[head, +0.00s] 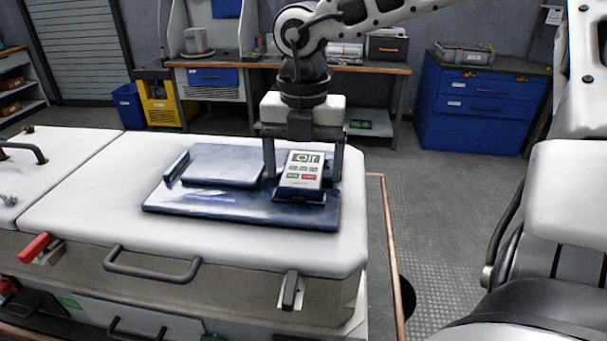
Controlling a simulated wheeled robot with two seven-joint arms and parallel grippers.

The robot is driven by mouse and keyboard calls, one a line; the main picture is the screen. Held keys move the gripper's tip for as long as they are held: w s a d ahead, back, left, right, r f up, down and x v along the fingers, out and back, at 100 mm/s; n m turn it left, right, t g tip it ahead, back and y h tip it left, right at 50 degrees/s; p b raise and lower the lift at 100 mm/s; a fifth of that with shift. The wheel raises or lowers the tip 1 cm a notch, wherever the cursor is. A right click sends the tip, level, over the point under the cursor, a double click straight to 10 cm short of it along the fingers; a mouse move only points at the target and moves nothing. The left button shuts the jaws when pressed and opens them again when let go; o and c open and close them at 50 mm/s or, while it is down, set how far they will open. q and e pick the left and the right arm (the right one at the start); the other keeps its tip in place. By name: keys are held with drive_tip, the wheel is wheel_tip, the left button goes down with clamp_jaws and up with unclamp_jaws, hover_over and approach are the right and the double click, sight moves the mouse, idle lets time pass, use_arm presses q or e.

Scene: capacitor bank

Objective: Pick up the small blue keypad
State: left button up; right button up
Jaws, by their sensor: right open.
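The small keypad (301,172) has a pale face with a dark display on top and rows of small buttons, green and red among them. It leans upright-tilted in a holder on the right part of a dark blue tray (230,212). The tray lies on the white top of a cabinet. My right gripper (303,165) points down from above with one finger on each side of the keypad. The fingers are spread wide. Contact with the keypad cannot be made out. My left gripper is not in view.
A flat grey-blue panel (222,164) sits on the tray left of the keypad. The white cabinet top (90,190) is bare to the left. A workbench (385,68) and a blue drawer cabinet (480,115) stand behind. Open floor (440,200) lies to the right.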

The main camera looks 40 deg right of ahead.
sight(303, 168)
idle(0.5)
drive_tip(key=c, duration=1.1)
drive_tip(key=shift+r, duration=0.1)
drive_tip(key=shift+r+p, duration=0.4)
drive_tip(key=shift+p, duration=0.3)
wheel_tip(303, 168, up, 3)
drive_tip(key=shift+f+b, duration=0.1)
drive_tip(key=shift+b, duration=0.25)
drive_tip(key=w+a+r, duration=0.1)
drive_tip(key=a+r, duration=0.2)
drive_tip(key=a, duration=0.1)
drive_tip(key=w+a+r, duration=0.2)
drive_tip(key=a+r, duration=0.1)
drive_tip(key=a, duration=0.2)
drive_tip(key=w+a+r+b, duration=0.1)
drive_tip(key=a+r, duration=0.2)
drive_tip(key=a, duration=0.1)
drive_tip(key=shift+w+a+r, duration=0.15)
drive_tip(key=shift+r, duration=0.15)
